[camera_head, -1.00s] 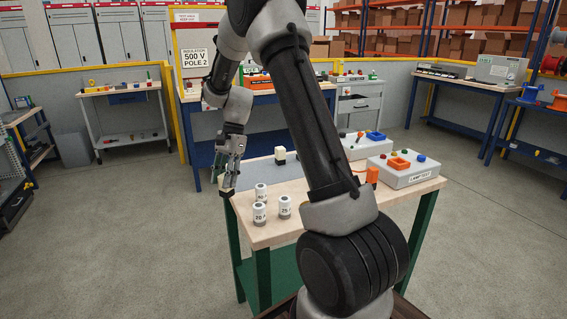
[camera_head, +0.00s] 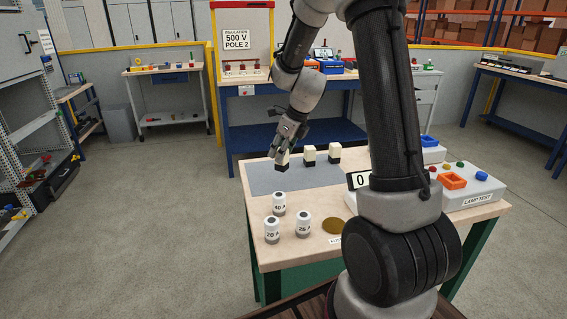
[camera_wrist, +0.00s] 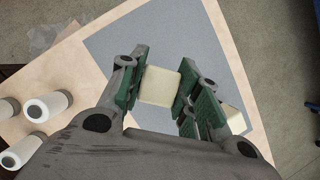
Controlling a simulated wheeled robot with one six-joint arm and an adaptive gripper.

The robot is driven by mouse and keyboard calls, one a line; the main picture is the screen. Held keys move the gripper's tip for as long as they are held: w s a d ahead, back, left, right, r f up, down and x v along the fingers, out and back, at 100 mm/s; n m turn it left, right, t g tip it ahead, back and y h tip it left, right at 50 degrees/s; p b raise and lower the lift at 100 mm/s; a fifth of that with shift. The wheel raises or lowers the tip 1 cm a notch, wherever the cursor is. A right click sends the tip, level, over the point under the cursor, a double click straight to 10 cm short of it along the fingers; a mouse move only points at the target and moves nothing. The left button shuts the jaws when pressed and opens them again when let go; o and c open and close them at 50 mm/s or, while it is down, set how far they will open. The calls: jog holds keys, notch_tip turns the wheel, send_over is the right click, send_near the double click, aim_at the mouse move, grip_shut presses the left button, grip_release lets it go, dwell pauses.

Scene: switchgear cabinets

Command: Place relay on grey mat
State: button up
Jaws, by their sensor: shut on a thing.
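My gripper (camera_head: 285,151) is shut on a relay (camera_head: 282,163), a cream block with a black base. It holds the relay upright over the left part of the grey mat (camera_head: 272,183); whether the base touches the mat I cannot tell. In the wrist view the cream top of the relay (camera_wrist: 160,87) sits between the green-padded fingers, with the grey mat (camera_wrist: 125,42) beneath. In the wrist view, a cream block (camera_wrist: 236,119) is partly hidden by the right finger.
White cylinders marked 40 A (camera_head: 279,203), 20 A (camera_head: 272,230) and 25 A (camera_head: 303,226) stand in front of the mat. The mat's front part is clear.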

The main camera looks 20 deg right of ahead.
jog(key=shift+f, duration=1.9)
jog(key=o, duration=1)
jog(key=shift+f, duration=0.15)
jog(key=shift+o, duration=0.2)
jog(key=v, duration=1.2)
jog(key=s+a+r+n, duration=0.2)
jog(key=s+r+n, duration=0.6)
jog(key=s+n, duration=0.4)
jog(key=s+r+n+h, duration=0.1)
jog(key=s+n+h, duration=0.1)
jog(key=s+n, duration=1.4)
jog(key=shift+d+n+t, duration=0.3)
jog(key=shift+d+n, duration=0.1)
jog(key=shift+n, duration=0.3)
